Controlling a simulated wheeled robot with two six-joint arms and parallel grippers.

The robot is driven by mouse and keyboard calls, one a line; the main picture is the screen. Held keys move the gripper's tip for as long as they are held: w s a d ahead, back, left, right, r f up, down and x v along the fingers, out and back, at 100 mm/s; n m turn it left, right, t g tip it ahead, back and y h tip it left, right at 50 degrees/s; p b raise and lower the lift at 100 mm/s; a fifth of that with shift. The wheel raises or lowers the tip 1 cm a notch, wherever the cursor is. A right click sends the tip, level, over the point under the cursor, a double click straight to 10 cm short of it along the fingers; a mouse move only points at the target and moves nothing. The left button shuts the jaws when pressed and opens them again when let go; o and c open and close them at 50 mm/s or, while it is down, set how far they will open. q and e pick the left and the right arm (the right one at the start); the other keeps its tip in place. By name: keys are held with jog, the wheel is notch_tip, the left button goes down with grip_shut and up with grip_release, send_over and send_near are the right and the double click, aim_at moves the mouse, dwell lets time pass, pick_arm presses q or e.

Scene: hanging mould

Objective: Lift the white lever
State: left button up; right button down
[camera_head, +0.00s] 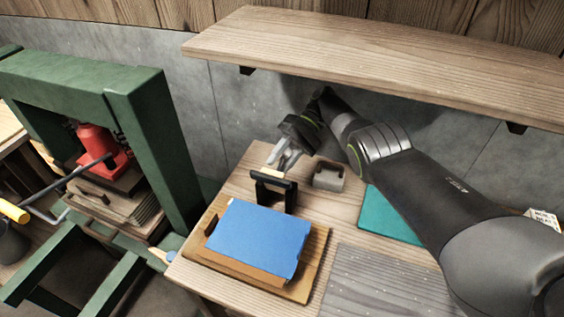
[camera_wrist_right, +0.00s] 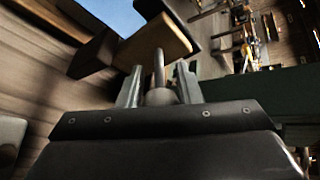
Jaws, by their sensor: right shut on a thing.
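My right gripper (camera_head: 283,158) reaches in from the right above the back of the wooden bench, beside a black bracket (camera_head: 290,194) with a pale wooden block. In the right wrist view, its two grey fingers (camera_wrist_right: 160,84) are closed around a short lever with a pale round knob (camera_wrist_right: 160,97). A thin grey rod (camera_wrist_right: 158,64) runs from the knob towards the wooden block. The fingers hide part of the lever, and in the head view it is hardly distinguishable from the gripper. My left gripper is not in view.
A blue sheet (camera_head: 258,238) lies on a wooden board in front of the bracket. A grey block (camera_head: 328,177) and a teal mat (camera_head: 393,219) are to the right. A wooden shelf (camera_head: 380,62) overhangs the bench. A green press frame (camera_head: 150,140) with a red jack (camera_head: 97,145) stands left.

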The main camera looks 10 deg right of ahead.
dwell(0.5)
jog(key=c, duration=1.1)
grip_release()
jog(key=shift+w+a+f, duration=0.1)
jog(key=shift+o, duration=0.2)
